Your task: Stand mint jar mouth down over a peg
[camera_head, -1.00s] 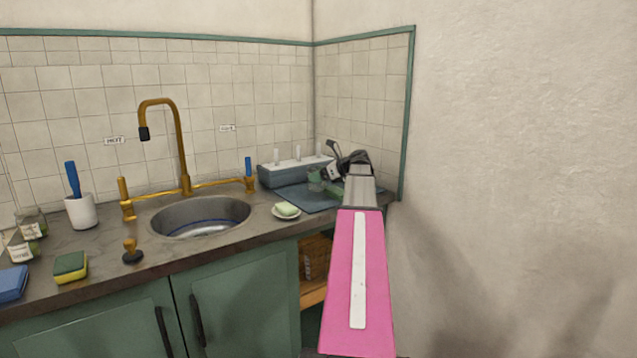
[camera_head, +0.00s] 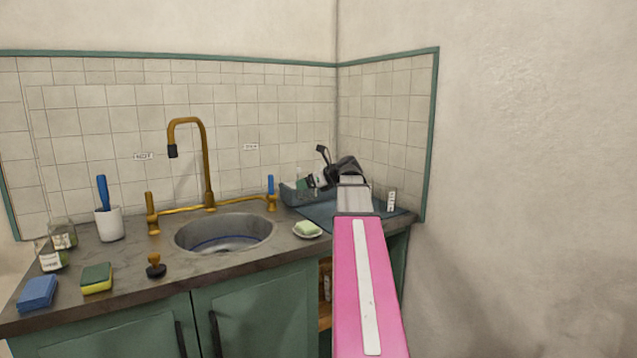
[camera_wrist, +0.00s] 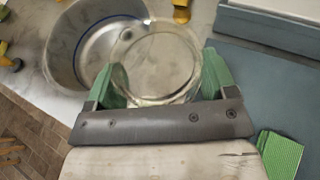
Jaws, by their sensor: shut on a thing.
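My gripper (camera_wrist: 160,82) has green fingers, shut on a clear round glass jar (camera_wrist: 157,55). In the wrist view the jar shows as a ring between the fingers, with the counter and sink rim visible through it. I cannot tell which way its mouth faces. In the head view my gripper (camera_head: 314,180) is above the drying mat, in front of the peg rack (camera_head: 290,194), and hides much of it. The rack is a blue-grey block; its pegs are mostly hidden. It also shows in the wrist view (camera_wrist: 270,30), to the upper right of the jar.
The blue mat (camera_head: 322,214) lies at the rack. A soap dish (camera_head: 307,230) and the sink (camera_head: 224,233) are to the left. Two labelled jars, one here (camera_head: 52,257), stand far left. A small white marked item (camera_head: 391,199) is at the right; a ribbed green item (camera_wrist: 280,155) lies on the mat.

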